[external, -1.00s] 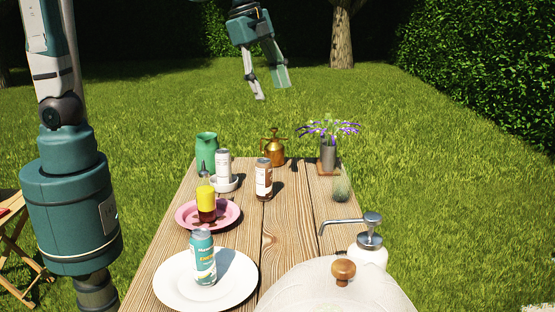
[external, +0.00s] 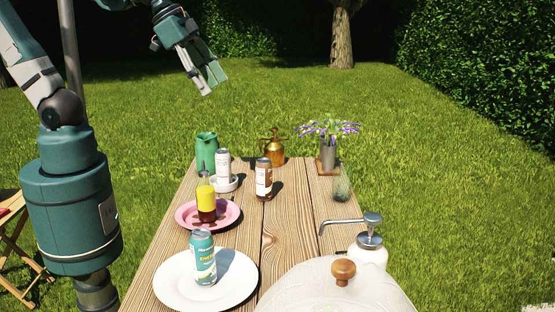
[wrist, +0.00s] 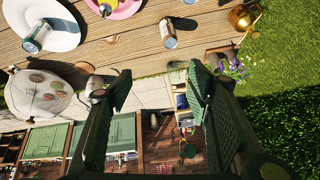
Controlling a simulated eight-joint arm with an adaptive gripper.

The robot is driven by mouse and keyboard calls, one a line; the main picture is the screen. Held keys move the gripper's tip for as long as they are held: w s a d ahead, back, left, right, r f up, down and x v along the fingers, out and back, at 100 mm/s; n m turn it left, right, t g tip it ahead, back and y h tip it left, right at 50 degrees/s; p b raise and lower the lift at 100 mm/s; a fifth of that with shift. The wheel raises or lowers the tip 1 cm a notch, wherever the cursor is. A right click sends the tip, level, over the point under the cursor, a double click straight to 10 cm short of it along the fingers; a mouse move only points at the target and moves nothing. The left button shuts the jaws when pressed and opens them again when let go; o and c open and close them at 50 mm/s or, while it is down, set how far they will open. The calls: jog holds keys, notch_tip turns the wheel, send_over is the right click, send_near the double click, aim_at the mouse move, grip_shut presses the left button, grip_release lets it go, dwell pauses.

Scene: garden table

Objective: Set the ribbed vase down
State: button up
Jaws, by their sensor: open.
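A grey cylindrical vase (external: 328,156) holding purple flowers (external: 330,128) stands upright on a small wooden board (external: 327,170) at the far right of the table. I take it for the ribbed vase, though ribs cannot be made out. It also shows in the wrist view (wrist: 222,57), near the table edge. My gripper (external: 213,86) is open and empty, high above the far left of the table and well apart from the vase. In the wrist view, the gap between my fingers (wrist: 160,88) holds nothing.
The wooden table (external: 285,230) carries a green jug (external: 206,150), a brass watering can (external: 272,148), cans, a sauce bottle (external: 206,200) on a pink plate, and a white plate (external: 170,285). A pump bottle (external: 368,255) and a domed cover (external: 325,290) stand near.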

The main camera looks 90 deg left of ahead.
jog(key=s+f+n+t, duration=0.1)
jog(key=s+f+n, duration=0.1)
jog(key=s, duration=0.4)
jog(key=shift+s+d+f+n, duration=0.15)
jog(key=shift+f+n, duration=0.05)
jog(key=shift+n, duration=0.2)
jog(key=shift+f, duration=0.25)
dwell(1.0)
